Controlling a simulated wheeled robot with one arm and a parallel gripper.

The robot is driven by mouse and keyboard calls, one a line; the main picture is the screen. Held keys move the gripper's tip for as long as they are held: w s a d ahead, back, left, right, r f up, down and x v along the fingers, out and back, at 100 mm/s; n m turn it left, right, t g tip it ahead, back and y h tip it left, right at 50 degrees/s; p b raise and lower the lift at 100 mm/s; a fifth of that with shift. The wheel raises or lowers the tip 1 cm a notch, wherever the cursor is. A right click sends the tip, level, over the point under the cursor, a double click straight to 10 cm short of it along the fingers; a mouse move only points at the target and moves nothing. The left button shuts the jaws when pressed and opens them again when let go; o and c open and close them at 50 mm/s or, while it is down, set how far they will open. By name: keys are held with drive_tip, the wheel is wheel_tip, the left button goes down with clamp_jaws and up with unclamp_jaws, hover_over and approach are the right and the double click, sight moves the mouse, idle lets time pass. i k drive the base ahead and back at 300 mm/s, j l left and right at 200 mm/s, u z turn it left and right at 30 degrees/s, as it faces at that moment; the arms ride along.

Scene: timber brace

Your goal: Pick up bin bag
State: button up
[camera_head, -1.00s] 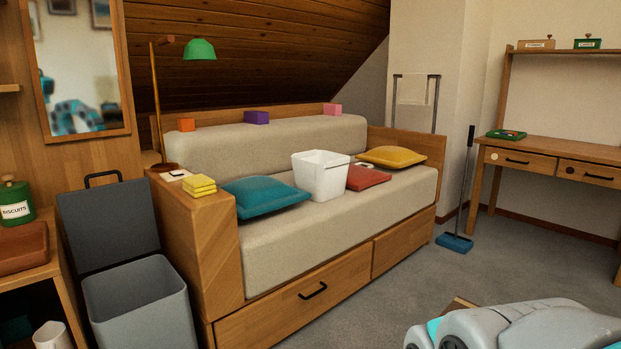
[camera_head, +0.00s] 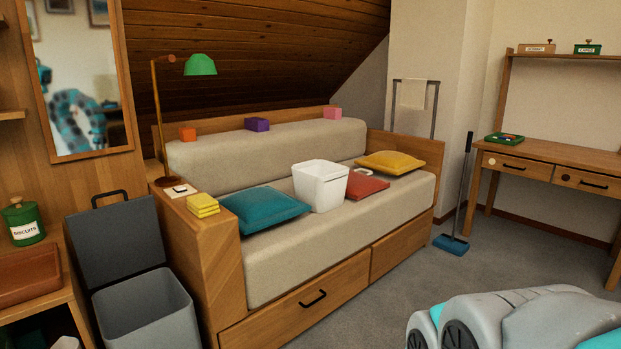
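I cannot make out a bin bag in view. A grey bin (camera_head: 150,315) stands at the lower left with its lid (camera_head: 117,240) raised behind it. The part of its inside that I see looks empty, and its bottom is out of view. A small white bin (camera_head: 321,187) stands upright on the sofa seat between the cushions. My gripper's fingers are not in view; only a grey and teal part of my own body shows at the lower right.
The sofa (camera_head: 340,230) has a teal cushion (camera_head: 264,208), a red cushion (camera_head: 366,185) and a yellow cushion (camera_head: 391,163). A shelf unit (camera_head: 28,312) stands left of the grey bin. A blue floor sweeper (camera_head: 452,244) leans near the desk (camera_head: 540,150). Carpet (camera_head: 390,300) before the sofa is clear.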

sight(321, 184)
drive_tip(key=l+z, duration=0.45)
drive_tip(key=i+l+z, duration=0.1)
drive_tip(key=l+z, duration=0.2)
drive_tip(key=z, duration=0.15)
drive_tip(key=i+l+z, duration=0.15)
drive_tip(key=i+l, duration=0.35)
drive_tip(key=i+l+z, duration=0.15)
drive_tip(key=i+l, duration=0.35)
drive_tip(key=i+l+z, duration=0.2)
drive_tip(key=i+l, duration=0.2)
drive_tip(key=i, duration=0.15)
drive_tip(key=i+j+u, duration=0.15)
drive_tip(key=i+u, duration=1.05)
drive_tip(key=u, duration=0.2)
drive_tip(key=i+l+u, duration=0.25)
drive_tip(key=u, duration=0.2)
drive_tip(key=i+l, duration=0.05)
drive_tip(key=i, duration=0.05)
